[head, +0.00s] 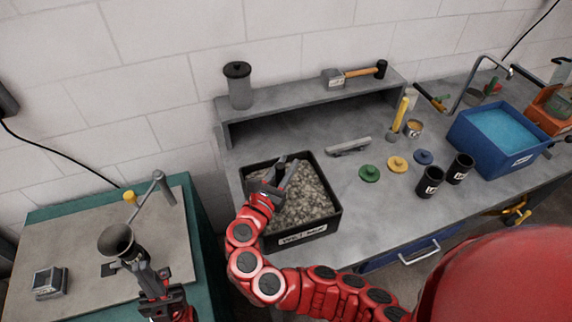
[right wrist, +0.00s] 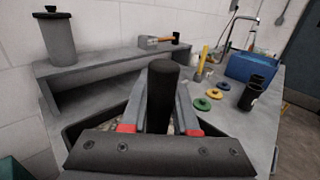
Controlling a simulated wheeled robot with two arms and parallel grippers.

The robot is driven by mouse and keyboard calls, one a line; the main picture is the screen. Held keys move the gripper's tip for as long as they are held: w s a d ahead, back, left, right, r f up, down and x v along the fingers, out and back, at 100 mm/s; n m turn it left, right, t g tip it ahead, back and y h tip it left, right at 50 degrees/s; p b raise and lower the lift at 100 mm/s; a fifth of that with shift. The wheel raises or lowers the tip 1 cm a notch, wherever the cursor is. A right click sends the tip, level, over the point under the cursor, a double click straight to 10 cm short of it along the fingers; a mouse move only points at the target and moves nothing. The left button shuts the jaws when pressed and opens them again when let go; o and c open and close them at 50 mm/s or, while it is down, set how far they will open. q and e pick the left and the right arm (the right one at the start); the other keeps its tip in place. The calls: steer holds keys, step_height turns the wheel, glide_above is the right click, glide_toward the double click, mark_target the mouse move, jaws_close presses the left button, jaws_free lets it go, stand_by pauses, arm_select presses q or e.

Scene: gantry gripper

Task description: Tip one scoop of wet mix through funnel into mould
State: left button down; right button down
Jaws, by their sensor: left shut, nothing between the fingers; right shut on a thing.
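A dark funnel (head: 117,242) shows in the head view on the left bench. My left gripper (head: 140,268) is shut right beside it, overlapping its lower part in the picture; I cannot tell whether they touch. A small square metal box (head: 50,283), perhaps the mould, sits further left. The black bin labelled as wet mix (head: 318,230) holds grey gravelly mix (head: 312,196). My right gripper (head: 276,180) is over the bin, shut on a black upright handle (right wrist: 161,95), likely the scoop's. The scoop's bowl is hidden.
A lever clamp with a yellow knob (head: 130,197) stands behind the funnel. A grey shelf (head: 300,103) bears a lidded canister (head: 239,88) and a hammer (head: 356,74). Coloured discs (head: 397,164), black cups (head: 430,180) and a blue tub (head: 462,130) stand right of the bin.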

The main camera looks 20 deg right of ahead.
step_height(320, 180, down, 3)
steer(key=shift+d+f+b, duration=0.1)
steer(key=shift+f+b, duration=0.05)
steer(key=shift+b, duration=1.05)
step_height(320, 180, down, 3)
steer(key=b, duration=0.3)
steer(key=shift+f, duration=0.1)
steer(key=shift+d, duration=3.55)
steer(key=a+r+p, duration=0.3)
steer(key=r+p, duration=1.1)
steer(key=r, duration=0.2)
steer(key=shift+a+p, duration=0.3)
steer(key=shift+a, duration=0.05)
steer(key=shift+w+f, duration=0.1)
steer(key=shift+f, duration=0.1)
